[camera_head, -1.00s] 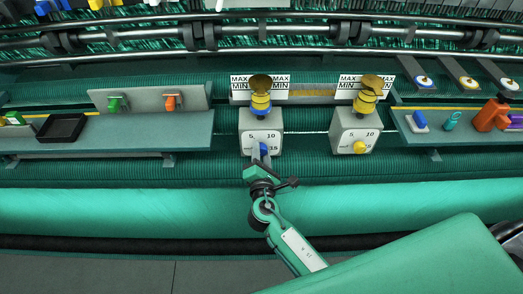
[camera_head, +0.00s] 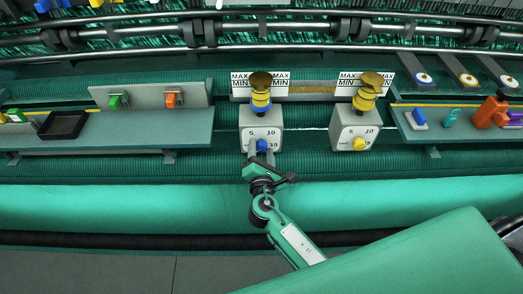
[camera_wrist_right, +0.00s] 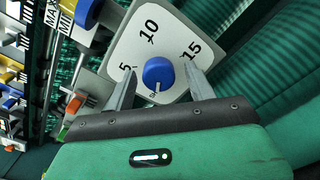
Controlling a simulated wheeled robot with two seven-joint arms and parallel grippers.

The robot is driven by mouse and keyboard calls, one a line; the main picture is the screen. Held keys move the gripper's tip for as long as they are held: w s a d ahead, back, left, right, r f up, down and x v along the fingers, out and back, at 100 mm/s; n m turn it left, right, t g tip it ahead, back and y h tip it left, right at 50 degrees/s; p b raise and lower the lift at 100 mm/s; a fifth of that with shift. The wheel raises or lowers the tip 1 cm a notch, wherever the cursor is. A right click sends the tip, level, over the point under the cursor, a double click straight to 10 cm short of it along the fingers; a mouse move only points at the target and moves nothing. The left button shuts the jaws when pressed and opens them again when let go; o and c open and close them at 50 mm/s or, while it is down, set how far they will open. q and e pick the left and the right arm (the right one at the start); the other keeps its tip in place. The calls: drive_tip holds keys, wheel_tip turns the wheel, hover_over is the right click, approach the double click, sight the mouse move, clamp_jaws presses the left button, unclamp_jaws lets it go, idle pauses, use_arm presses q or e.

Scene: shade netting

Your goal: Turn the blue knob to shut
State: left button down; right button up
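The blue knob (camera_head: 262,146) sits low on the white face of the left dial box (camera_head: 247,133). In the right wrist view the blue knob (camera_wrist_right: 158,72) shows close up, with 5, 10 and 15 around it. Its white mark points down in that view, toward a small label partly hidden and too small to read surely. My right gripper (camera_head: 259,168) is just in front of the dial. In the wrist view its two fingers (camera_wrist_right: 161,70) stand apart on either side of the knob, with gaps between. My left gripper is not in view.
A second dial box (camera_head: 345,130) with a yellow knob (camera_head: 359,144) stands to the right. Shelves flank the boxes, holding a black tray (camera_head: 63,125) at left and an orange item (camera_head: 491,112) at right. A padded green roll (camera_head: 130,208) runs below.

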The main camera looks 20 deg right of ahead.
drive_tip(key=shift+s+a, duration=0.15)
drive_tip(key=shift+s, duration=0.3)
drive_tip(key=b+v, duration=0.5)
drive_tip(key=v, duration=0.8)
drive_tip(key=shift+b, duration=0.3)
drive_tip(key=shift+r, duration=0.1)
